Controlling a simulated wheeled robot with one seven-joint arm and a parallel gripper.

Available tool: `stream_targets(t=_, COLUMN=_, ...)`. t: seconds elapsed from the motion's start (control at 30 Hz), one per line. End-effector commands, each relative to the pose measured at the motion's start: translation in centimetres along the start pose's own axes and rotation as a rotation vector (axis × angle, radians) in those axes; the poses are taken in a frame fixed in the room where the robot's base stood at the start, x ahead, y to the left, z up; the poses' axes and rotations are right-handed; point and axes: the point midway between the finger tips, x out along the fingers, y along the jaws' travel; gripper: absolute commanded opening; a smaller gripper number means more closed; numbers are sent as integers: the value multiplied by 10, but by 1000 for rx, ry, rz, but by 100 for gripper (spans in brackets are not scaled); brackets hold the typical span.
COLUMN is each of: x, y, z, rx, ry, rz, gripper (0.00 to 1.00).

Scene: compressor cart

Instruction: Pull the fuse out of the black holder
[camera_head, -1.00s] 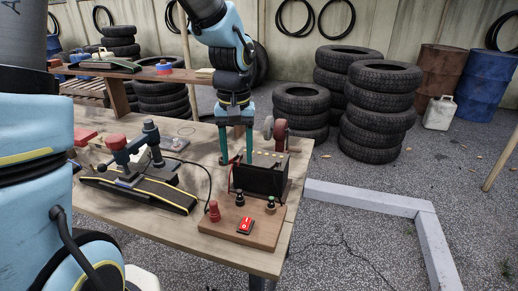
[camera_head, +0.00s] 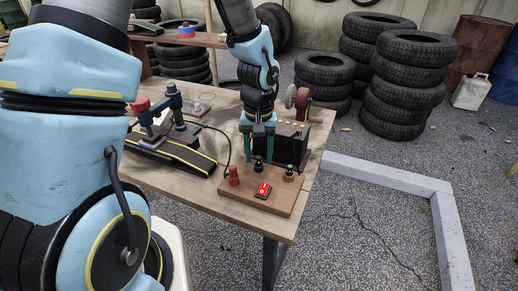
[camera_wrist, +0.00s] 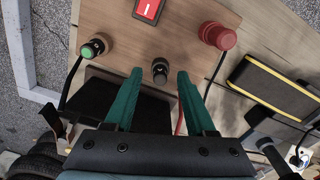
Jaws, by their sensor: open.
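A small black holder (camera_head: 258,167) with a dark grey round top stands on a wooden board (camera_head: 283,205). It also shows in the wrist view (camera_wrist: 160,72); I take its round top for the fuse, but cannot tell fuse and holder apart clearly. My gripper (camera_head: 259,161) points down with its two green fingers apart. In the wrist view my gripper's fingertips (camera_wrist: 160,74) are on either side of the holder's top, with a gap on each side. Nothing is held. I cannot tell the exact height of the tips relative to the top.
On the board are a red mushroom button (camera_head: 234,175), a red switch (camera_head: 263,190) and a green-topped button (camera_head: 289,173). A black box (camera_head: 290,140) stands just behind the holder. A black and yellow device (camera_head: 180,153) is to the left, with cables between.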

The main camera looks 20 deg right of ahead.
Motion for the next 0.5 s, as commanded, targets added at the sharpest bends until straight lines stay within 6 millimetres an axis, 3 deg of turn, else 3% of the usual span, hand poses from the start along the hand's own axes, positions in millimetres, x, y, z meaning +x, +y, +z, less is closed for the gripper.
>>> stream_targets(t=0.13, x=0, y=0, z=0, rx=0, ry=0, rz=0, gripper=56)
stream_targets(t=0.5, x=0, y=0, z=0, rx=0, ry=0, rz=0, gripper=14)
